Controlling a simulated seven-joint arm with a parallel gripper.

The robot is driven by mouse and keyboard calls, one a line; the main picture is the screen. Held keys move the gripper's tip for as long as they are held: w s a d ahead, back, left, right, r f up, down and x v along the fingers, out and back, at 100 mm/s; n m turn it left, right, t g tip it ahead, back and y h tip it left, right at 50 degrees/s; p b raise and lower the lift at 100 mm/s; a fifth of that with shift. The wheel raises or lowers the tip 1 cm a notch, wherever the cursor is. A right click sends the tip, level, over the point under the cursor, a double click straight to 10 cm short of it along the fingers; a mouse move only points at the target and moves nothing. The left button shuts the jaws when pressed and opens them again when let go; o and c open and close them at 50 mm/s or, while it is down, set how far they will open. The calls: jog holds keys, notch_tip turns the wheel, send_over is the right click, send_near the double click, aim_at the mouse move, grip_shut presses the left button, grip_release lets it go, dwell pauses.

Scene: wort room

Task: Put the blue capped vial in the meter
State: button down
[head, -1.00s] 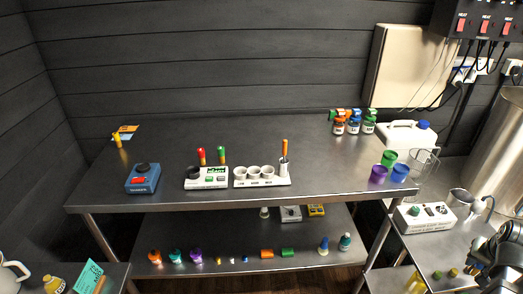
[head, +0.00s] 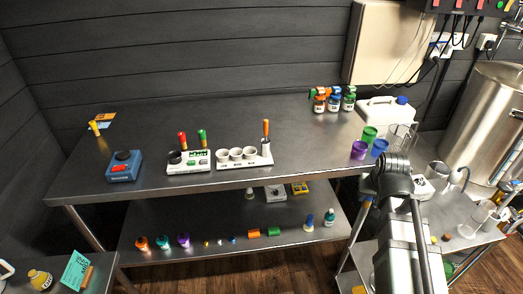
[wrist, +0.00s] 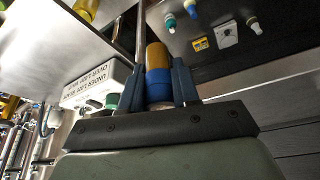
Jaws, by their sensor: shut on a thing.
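In the wrist view my gripper (wrist: 157,88) is shut on the blue capped vial (wrist: 158,78). The vial shows a blue cap between the dark fingers and an amber body beyond them. In the head view my arm rises at the right, in front of the bench's right end; the gripper and the vial cannot be made out there. The likely meter (head: 188,161) is a white box on the bench top, with a dark round well at its left and a green display. It stands well to the left of my arm.
A blue device (head: 124,166) stands left of the meter. A white rack (head: 244,158) with three cups and an orange-handled tool is right of it. Red (head: 183,140) and green (head: 202,138) capped vials stand behind the meter. Bottles (head: 333,102) and coloured cups (head: 369,136) are at the bench's right.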

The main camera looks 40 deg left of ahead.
jog(key=s+a+r+n, duration=0.1)
jog(key=s+a, duration=0.2)
jog(key=a, duration=0.5)
jog(key=s+a+r+n+g+y, duration=0.1)
jog(key=s+a+r+n, duration=0.1)
jog(key=a, duration=0.6)
jog(key=s+a+r+n, duration=0.1)
jog(key=s+a, duration=0.2)
jog(key=a, duration=0.6)
notch_tip(320, 180, up, 11)
jog(key=n+g+y, duration=0.2)
jog(key=n, duration=0.5)
send_over(172, 155)
jog(key=d, duration=0.1)
jog(key=f, duration=0.9)
jog(key=shift+d+f, duration=0.2)
jog(key=shift+f, duration=0.1)
jog(key=shift+s+f, duration=0.1)
jog(key=shift+f, duration=0.05)
